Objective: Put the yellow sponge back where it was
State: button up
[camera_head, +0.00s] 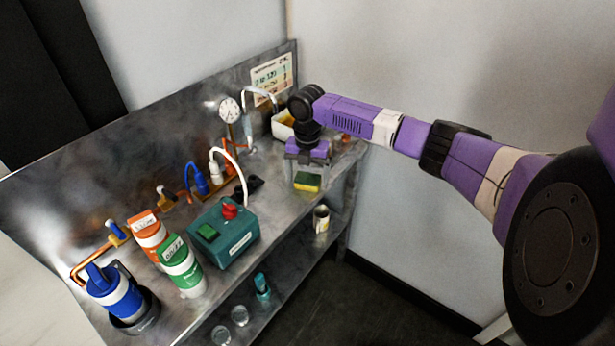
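The yellow sponge (308,181) has a green side and shows in the head view near the front edge of the metal bench, towards its right end. My gripper (307,174) points down right at the sponge, with its fingers around or just behind it. The picture is too small to tell whether the fingers press on the sponge or whether it rests on the bench. My gripper and wrist hide part of the bench behind them.
A white basin (283,125) with a curved tap stands behind my gripper. A gauge (229,110), a teal box (224,232) with a red knob, and several canisters stand to the left. A lower shelf holds a mug (321,219) and a teal bottle (262,286).

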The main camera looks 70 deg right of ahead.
aim_at(308, 178)
notch_tip(308, 178, up, 12)
jog(key=b, duration=0.2)
jog(key=shift+r, duration=0.2)
dwell(0.3)
dwell(0.5)
